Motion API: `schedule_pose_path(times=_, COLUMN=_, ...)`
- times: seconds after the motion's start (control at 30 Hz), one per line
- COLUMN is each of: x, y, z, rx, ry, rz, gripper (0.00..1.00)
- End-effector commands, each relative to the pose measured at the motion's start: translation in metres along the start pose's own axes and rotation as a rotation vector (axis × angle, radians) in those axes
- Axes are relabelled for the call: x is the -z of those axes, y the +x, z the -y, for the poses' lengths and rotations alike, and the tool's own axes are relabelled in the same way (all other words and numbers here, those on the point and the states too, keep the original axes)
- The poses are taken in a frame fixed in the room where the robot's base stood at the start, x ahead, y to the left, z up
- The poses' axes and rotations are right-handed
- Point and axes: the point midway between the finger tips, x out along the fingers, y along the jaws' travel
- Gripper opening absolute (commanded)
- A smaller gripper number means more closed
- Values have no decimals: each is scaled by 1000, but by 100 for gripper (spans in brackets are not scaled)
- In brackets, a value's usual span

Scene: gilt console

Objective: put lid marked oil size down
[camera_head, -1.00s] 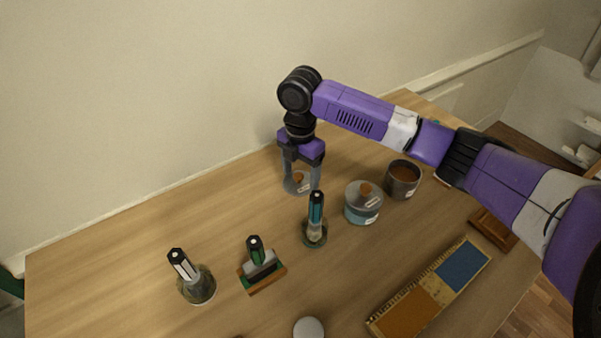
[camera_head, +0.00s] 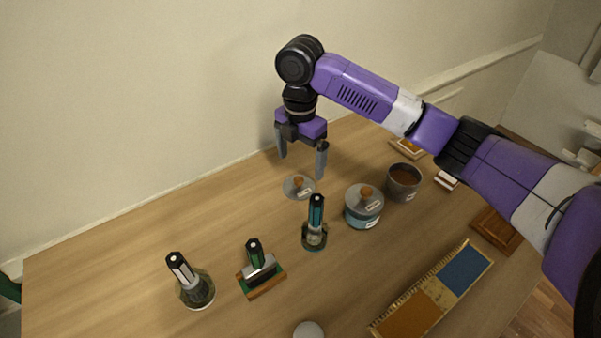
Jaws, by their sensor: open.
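A round grey lid (camera_head: 298,188) with an orange-brown knob and a small pale label lies flat on the wooden table, near the wall side. The label's words are too small to read. My gripper (camera_head: 301,167) is open and empty above the lid, clear of its knob. A similar grey lid with a brown knob and label sits on a blue-grey pot (camera_head: 363,207) to the right.
A dark open pot (camera_head: 403,182) with brown contents stands beyond the lidded pot. A teal-handled tool in a jar (camera_head: 315,228), a green tool on a block (camera_head: 261,275) and another jar (camera_head: 196,289) stand nearer. The left back table is clear.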

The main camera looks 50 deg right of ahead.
Motion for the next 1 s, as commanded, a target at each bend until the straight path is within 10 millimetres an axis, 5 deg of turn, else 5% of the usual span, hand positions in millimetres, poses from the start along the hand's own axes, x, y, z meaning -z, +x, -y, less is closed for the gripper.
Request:
schedule_pose_path(times=0.33, x=0, y=-50, z=0, rx=-2, ry=0, rz=0, gripper=95)
schedule_pose_path(times=1.0, x=0, y=-54, z=0, rx=0, ry=1, rz=0, gripper=95)
